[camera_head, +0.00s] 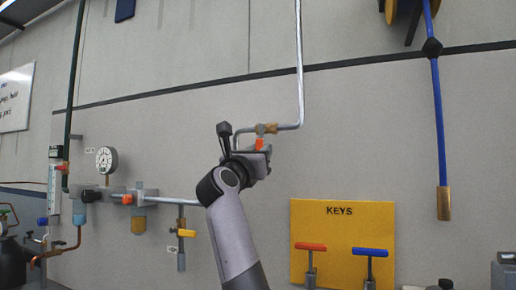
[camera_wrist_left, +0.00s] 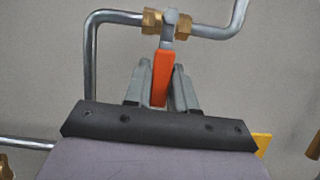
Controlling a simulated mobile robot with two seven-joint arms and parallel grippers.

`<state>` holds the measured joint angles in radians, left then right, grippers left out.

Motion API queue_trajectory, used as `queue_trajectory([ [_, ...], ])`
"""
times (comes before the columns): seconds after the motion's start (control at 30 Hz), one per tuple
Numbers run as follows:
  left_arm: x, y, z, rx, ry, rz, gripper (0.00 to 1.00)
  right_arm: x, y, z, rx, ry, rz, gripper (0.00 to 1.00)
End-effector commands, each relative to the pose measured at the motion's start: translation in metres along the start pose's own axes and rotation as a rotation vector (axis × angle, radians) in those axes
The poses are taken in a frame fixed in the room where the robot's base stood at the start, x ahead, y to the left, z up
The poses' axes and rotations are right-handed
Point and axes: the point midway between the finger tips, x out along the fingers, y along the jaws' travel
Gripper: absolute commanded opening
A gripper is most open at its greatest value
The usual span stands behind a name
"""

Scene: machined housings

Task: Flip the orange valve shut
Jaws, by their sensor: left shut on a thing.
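The orange valve lever (camera_wrist_left: 162,78) hangs down from a brass valve body (camera_wrist_left: 153,22) on a grey pipe in the left wrist view. In the head view the lever (camera_head: 260,143) shows as a small orange patch below the brass fitting (camera_head: 266,128). My left gripper (camera_wrist_left: 161,88) is shut on the orange lever, with one finger on each side of it. In the head view the left gripper (camera_head: 259,153) is at the lever, partly hidden by its own wrist. My right gripper is not in view.
A yellow KEYS board (camera_head: 342,225) with orange and blue T-handles is at the lower right. A gauge (camera_head: 106,159) and a yellow-handled valve (camera_head: 187,233) are on the left pipework. A blue hose (camera_head: 438,120) hangs at the right. The wall between is clear.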

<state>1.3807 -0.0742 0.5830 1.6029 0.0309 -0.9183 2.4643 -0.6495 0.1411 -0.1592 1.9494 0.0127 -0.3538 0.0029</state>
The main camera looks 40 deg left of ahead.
Motion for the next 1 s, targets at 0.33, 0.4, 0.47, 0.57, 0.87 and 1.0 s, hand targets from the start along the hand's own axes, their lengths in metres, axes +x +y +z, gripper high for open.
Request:
queue_trajectory([
  [0.33, 0.0001, -0.0013, -0.0008, -0.042, 0.002, 0.015, 0.0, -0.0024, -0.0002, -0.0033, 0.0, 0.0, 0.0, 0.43],
  [0.4, 0.0, -0.0012, -0.0008, -0.043, 0.002, 0.015, 0.0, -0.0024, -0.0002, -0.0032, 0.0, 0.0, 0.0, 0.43],
  [0.47, 0.0, -0.0012, -0.0007, -0.044, 0.002, 0.015, 0.0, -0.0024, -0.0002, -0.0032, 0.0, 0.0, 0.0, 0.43],
  [0.57, 0.0, -0.0013, -0.0005, -0.044, 0.001, 0.015, 0.0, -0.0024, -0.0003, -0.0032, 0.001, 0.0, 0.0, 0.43],
  [0.87, 0.0001, -0.0009, 0.0, -0.042, 0.0, 0.015, 0.46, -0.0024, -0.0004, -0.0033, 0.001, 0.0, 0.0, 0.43],
  [1.0, -0.0007, -0.0007, 0.0001, -0.041, -0.001, 0.016, 0.46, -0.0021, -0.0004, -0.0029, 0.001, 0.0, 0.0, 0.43],
])
